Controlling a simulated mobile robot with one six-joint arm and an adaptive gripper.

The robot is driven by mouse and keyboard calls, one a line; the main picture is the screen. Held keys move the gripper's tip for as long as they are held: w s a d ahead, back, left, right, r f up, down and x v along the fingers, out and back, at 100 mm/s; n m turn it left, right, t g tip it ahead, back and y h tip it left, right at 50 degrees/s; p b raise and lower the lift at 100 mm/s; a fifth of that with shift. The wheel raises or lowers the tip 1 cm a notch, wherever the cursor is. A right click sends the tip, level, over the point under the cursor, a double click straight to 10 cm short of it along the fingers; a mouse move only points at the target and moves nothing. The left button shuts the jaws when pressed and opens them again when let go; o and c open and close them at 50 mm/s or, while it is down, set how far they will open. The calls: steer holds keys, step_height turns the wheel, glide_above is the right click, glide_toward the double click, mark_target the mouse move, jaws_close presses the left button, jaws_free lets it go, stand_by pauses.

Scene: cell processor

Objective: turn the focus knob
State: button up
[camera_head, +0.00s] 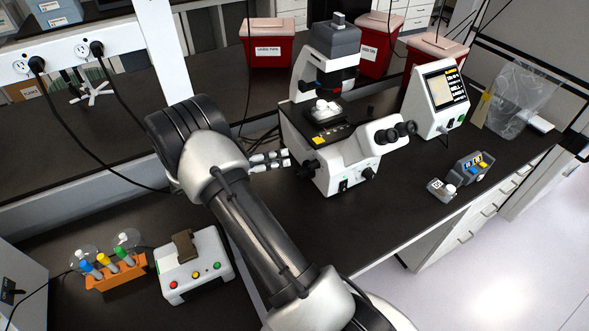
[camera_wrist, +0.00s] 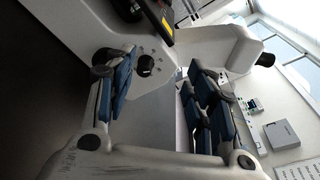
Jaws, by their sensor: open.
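The white and grey microscope (camera_head: 345,165) stands on the dark bench. A black knob (camera_head: 306,170) projects from its left side in the head view, and another black knob (camera_head: 368,173) is at its front right. My gripper (camera_head: 284,160) is open beside the microscope's left side. In the wrist view a round black knob (camera_wrist: 145,65) on the white microscope body lies ahead of my gripper (camera_wrist: 160,75), nearer the left finger. The knob looks apart from the fingers, though its depth is hard to judge.
A white device with a screen (camera_head: 436,100) stands right of the microscope. Red bins (camera_head: 267,47) are behind. An orange tube rack (camera_head: 115,272) and a white box with buttons (camera_head: 195,265) sit at the front left. Small grey items (camera_head: 472,167) lie near the bench's right edge.

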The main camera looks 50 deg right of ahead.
step_height(320, 180, down, 4)
steer(key=w+d+n+h, duration=0.1)
steer(key=n+h, duration=0.1)
steer(key=n, duration=0.1)
steer(key=b, duration=0.2)
glide_toward(297, 174)
steer(key=d, duration=0.1)
steer(key=s+d, duration=0.1)
steer(key=shift+s+d+t, duration=0.1)
steer(key=shift+d+t, duration=0.2)
steer(key=x, duration=0.6)
steer(key=shift+x, duration=0.8)
steer(key=shift+c, duration=0.6)
steer(key=c, duration=1)
